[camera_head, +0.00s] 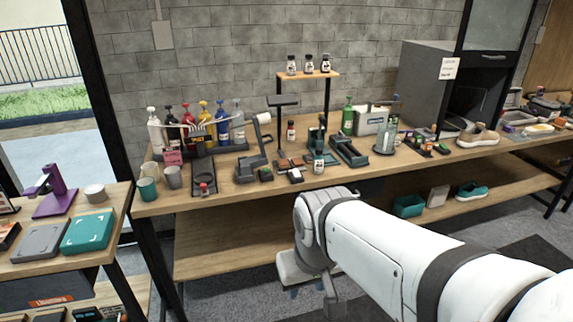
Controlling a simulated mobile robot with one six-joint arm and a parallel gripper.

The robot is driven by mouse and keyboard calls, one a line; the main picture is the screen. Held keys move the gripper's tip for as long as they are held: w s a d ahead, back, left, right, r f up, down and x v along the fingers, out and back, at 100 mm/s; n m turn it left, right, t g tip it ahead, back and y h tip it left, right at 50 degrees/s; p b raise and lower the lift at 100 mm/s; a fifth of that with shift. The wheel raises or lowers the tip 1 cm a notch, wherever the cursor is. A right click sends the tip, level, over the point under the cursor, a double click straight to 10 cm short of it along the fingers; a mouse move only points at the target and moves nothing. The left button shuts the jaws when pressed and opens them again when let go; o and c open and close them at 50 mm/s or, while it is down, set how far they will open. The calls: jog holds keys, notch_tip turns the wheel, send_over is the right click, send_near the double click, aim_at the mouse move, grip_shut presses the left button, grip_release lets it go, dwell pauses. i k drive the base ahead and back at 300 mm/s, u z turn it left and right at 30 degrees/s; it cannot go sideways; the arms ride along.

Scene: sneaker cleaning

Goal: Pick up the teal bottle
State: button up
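I cannot single out the teal bottle with certainty at this size. A small bottle with a white and teal label (319,163) stands nearer the bench's front edge. My gripper (312,291) hangs at the end of my white arm, in front of and below the bench top, apart from both bottles. Its fingers are small and partly hidden, so its opening is unclear.
The workbench (230,188) is crowded. Several pump bottles (222,121) stand at its back left, and cups (173,177) at its left end. A beige sneaker (478,136) lies to the right, beside a grey cabinet (424,85). The lower shelf (235,244) is mostly bare on the left.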

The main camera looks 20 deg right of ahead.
aim_at(318, 162)
jog(key=u, duration=0.05)
jog(key=k, duration=1.05)
jog(key=z, duration=1.1)
jog(key=i, duration=1.7)
jog(key=u, duration=1.05)
